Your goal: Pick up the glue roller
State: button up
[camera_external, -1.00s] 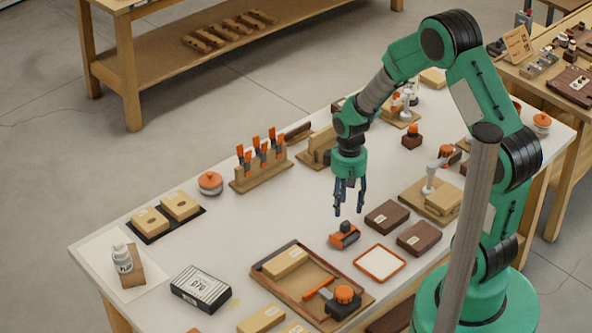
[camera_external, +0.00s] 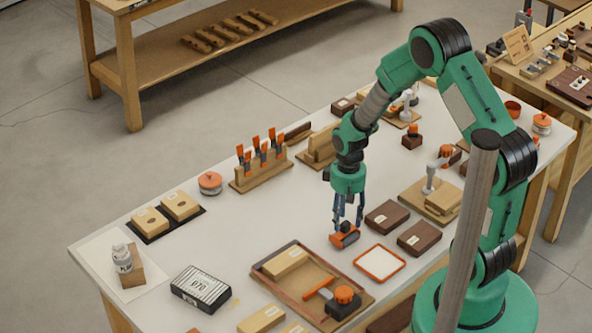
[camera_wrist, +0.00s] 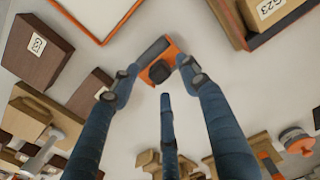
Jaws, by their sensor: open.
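The glue roller (camera_external: 345,236), a small orange and dark tool, lies on the white bench top beside the white pad with the orange frame. In the wrist view the glue roller (camera_wrist: 157,66) shows between the ends of my fingers. My gripper (camera_external: 347,222) points down over it, with its blue fingers spread. In the wrist view my gripper (camera_wrist: 155,80) is open, with two fingertips close to either side of the roller and a third finger below it in the picture. I cannot tell whether any finger touches the roller.
The orange-framed white pad (camera_external: 380,264) is close by to the right. Two dark brown blocks (camera_external: 387,216) (camera_external: 420,238) lie right of the roller. A wooden tray (camera_external: 262,272) with a box and an orange-black tool is in front.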

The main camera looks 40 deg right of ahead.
jog(key=shift+f, duration=0.45)
grip_shut()
